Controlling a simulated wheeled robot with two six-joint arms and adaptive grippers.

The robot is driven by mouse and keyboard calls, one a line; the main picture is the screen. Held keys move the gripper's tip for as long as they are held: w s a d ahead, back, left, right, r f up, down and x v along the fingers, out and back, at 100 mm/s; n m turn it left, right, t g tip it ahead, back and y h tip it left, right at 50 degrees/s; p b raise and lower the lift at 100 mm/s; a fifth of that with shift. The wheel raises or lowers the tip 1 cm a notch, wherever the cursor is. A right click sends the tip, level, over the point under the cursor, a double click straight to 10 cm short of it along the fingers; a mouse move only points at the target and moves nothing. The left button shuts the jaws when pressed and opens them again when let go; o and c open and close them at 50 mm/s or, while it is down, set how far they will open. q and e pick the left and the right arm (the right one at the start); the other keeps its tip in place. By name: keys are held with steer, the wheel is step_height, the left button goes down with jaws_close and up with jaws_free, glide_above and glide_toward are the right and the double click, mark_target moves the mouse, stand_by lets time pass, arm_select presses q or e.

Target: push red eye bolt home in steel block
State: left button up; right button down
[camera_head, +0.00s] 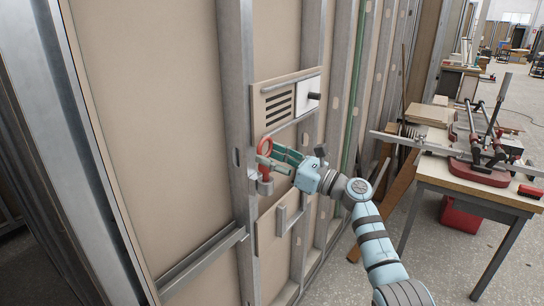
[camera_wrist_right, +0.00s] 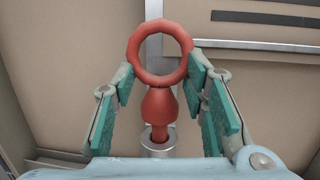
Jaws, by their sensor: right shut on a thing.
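The red eye bolt (camera_head: 265,145) stands upright at the wall frame, ring at the top. In the right wrist view its ring (camera_wrist_right: 160,22) and its thicker body (camera_wrist_right: 160,104) show between the fingers. My right gripper (camera_head: 269,162) is shut on the eye bolt, its green-padded fingers on either side just below the ring. The steel block (camera_head: 265,187) juts from the metal stud under the bolt. Its round opening (camera_wrist_right: 158,138) shows in the right wrist view, with the bolt's lower shank at or in it. How deep the shank sits is hidden. My left gripper is not in view.
A slotted panel (camera_head: 279,103) with a dark knob (camera_head: 314,96) is fixed above the gripper. A lower panel with a handle (camera_head: 281,221) is below. A workbench (camera_head: 470,190) with red-based clamping gear stands to the right, and boards lean beside it.

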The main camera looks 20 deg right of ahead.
steer(key=shift+f+b, duration=1.05)
steer(key=shift+f, duration=0.45)
steer(key=c, duration=0.9)
jaws_free()
steer(key=v, duration=1.2)
steer(key=shift+s+f, duration=0.1)
steer(key=shift+a, duration=0.1)
